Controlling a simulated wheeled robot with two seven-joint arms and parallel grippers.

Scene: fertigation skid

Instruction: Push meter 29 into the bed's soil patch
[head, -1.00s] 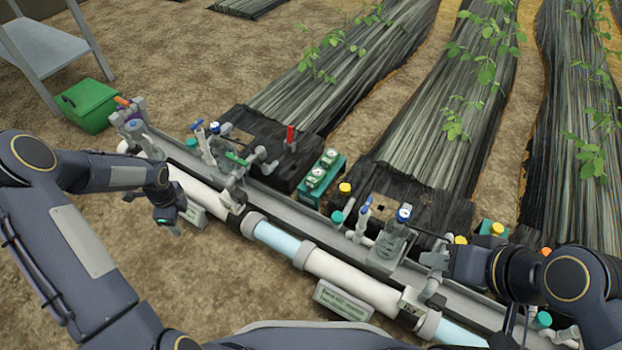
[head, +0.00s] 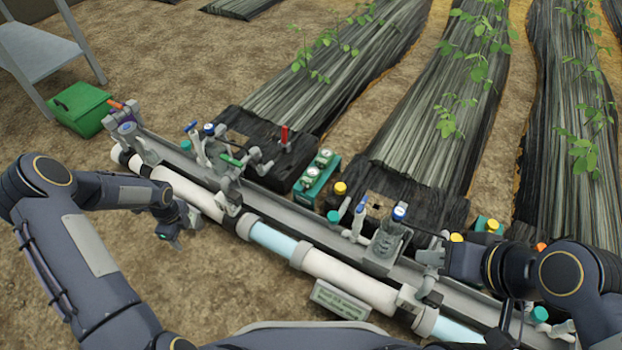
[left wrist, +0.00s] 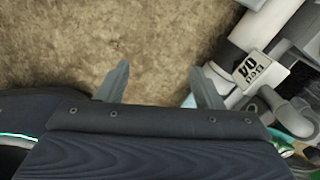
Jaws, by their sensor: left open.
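Two round-dial meters (head: 317,168) sit in a teal holder beside the pipe skid in the head view; the number 29 cannot be read on either. A bed's pale soil patch (head: 377,203) shows as an opening in the black cover, right of the holder. My left gripper (head: 175,243) hangs over bare ground left of the white pipe, well away from the holder. In the left wrist view its two fingers (left wrist: 165,82) are spread with nothing between them. My right gripper (head: 432,258) is beside a grey fitting at the skid's right part; its fingers cannot be made out.
The pipe skid (head: 330,268) runs diagonally across, with valves and gauges standing up. A green bin (head: 82,108) and grey table (head: 40,50) stand at far left. Covered plant beds (head: 330,75) lie behind.

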